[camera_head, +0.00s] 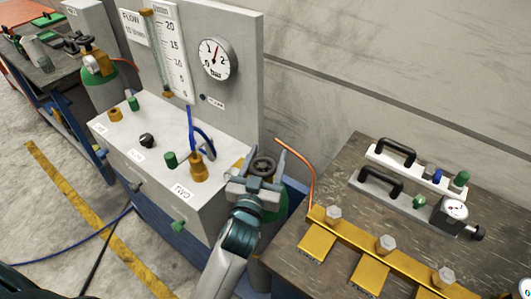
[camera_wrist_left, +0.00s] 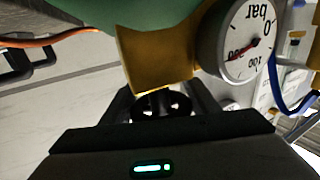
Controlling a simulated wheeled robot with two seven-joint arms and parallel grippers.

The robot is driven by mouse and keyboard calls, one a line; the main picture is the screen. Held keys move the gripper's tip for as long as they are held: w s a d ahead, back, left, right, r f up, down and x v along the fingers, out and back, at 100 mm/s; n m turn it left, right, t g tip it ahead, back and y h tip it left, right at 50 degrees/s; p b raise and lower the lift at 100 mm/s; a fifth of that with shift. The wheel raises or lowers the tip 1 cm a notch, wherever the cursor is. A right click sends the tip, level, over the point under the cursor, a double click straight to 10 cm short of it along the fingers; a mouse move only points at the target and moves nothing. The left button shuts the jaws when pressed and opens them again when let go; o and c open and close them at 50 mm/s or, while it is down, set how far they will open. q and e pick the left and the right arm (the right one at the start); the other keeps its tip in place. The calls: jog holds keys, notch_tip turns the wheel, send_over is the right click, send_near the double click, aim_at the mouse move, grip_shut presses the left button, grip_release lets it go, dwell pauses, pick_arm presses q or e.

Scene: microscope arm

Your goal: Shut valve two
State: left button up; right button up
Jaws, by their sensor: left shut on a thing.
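A dark round handwheel (camera_head: 263,165) sits on top of a green cylinder (camera_head: 272,228) beside the white panel box. My left gripper (camera_head: 259,172) is shut on this handwheel, with its fingers on either side. In the left wrist view the handwheel (camera_wrist_left: 162,105) shows between the fingers (camera_wrist_left: 160,108), under a brass valve body (camera_wrist_left: 155,55). A round bar gauge (camera_wrist_left: 245,42) with a red needle is beside that body. I cannot read a number on this valve, so I cannot tell whether it is valve two. My right gripper is not in view.
The white panel box (camera_head: 212,208) at left carries several knobs, a blue hose (camera_head: 190,125) and a dial gauge (camera_head: 217,59). A copper pipe (camera_head: 311,170) rises close right of my gripper. A brass manifold (camera_head: 350,236) lies on the dark table (camera_head: 349,146). Another cylinder (camera_head: 101,92) stands far left.

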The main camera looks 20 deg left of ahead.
pick_arm(q)
jog(key=m+h+p, duration=0.1)
jog(key=h+p, duration=0.1)
jog(key=shift+d+r+m+h, duration=0.1)
jog(key=shift+d+m+h, duration=0.2)
jog(key=shift+m+h, duration=0.1)
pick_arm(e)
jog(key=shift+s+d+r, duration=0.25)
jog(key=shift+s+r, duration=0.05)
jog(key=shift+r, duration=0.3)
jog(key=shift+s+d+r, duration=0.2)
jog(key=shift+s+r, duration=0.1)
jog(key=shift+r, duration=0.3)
pick_arm(q)
jog(key=o, duration=1.1)
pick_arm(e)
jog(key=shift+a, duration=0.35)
